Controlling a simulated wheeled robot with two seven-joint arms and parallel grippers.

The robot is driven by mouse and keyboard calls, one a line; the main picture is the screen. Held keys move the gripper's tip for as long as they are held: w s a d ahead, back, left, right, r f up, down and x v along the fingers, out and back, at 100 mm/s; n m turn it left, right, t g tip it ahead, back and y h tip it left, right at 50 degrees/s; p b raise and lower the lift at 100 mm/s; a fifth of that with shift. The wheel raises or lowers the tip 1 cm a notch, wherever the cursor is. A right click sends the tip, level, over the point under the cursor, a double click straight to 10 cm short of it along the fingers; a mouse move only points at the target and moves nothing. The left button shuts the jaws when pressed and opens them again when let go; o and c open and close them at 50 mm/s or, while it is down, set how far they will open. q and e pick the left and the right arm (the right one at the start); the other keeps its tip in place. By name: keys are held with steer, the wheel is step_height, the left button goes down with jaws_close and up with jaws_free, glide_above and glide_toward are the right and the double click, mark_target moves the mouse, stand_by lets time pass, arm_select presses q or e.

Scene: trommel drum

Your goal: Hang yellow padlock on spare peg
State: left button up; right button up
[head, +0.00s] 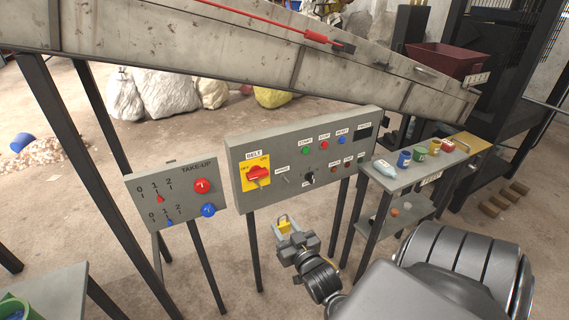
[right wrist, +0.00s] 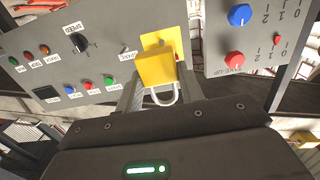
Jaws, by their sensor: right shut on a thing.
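My right gripper (head: 287,234) is in front of and below the belt panel (head: 238,190), shut on the yellow padlock (head: 284,222). In the right wrist view the padlock (right wrist: 157,68) sticks out beyond the fingers, with its pale shackle (right wrist: 164,96) toward the gripper. That view is upside down to the head view. The spare peg (head: 288,180) is a small stub on the panel by a white label, right of the red belt switch (head: 258,174) on its yellow plate. The peg also shows in the right wrist view (right wrist: 125,47), beside the padlock. My left gripper is out of view.
The take-up panel (head: 178,218) with red and blue knobs stands left of the belt panel. A grey shelf (head: 440,168) with a bottle and several small cans stands on the right. Dark posts support the panels. The sloping conveyor frame (head: 200,55) runs above.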

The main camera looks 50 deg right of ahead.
steer(key=shift+s+a, duration=0.1)
steer(key=shift+s, duration=0.15)
steer(key=shift+p+v, duration=0.95)
steer(key=shift+v, duration=1.05)
steer(key=p, duration=0.2)
glide_toward(284, 228)
steer(key=shift+s+a+f, duration=0.1)
steer(key=shift+s+a, duration=0.1)
steer(key=shift+s, duration=0.35)
